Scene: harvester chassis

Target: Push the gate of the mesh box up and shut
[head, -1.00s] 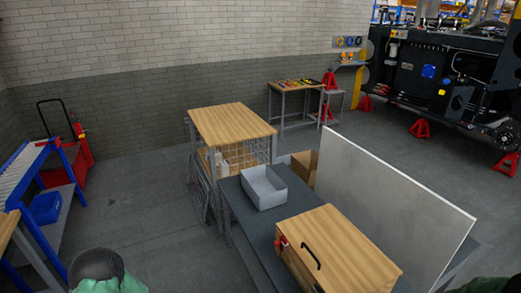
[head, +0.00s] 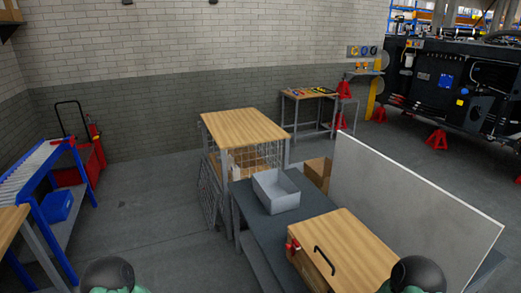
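The mesh box (head: 245,128) stands beyond the grey table, with a wooden top and wire mesh sides. Its mesh gate (head: 208,194) hangs down at the box's left side, open. Small pale items show inside behind the mesh, too small to make out. Neither gripper is in view. Only a dark rounded part of my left arm (head: 108,272) at the bottom left and one of my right arm (head: 418,273) at the bottom right show, both far from the box.
The grey table (head: 255,222) holds a grey bin (head: 277,190), a wooden cabinet (head: 345,250) with a black handle, and a white panel (head: 410,205). A blue rack (head: 45,185) and a red trolley (head: 80,160) stand left. The floor (head: 155,215) between rack and box is clear.

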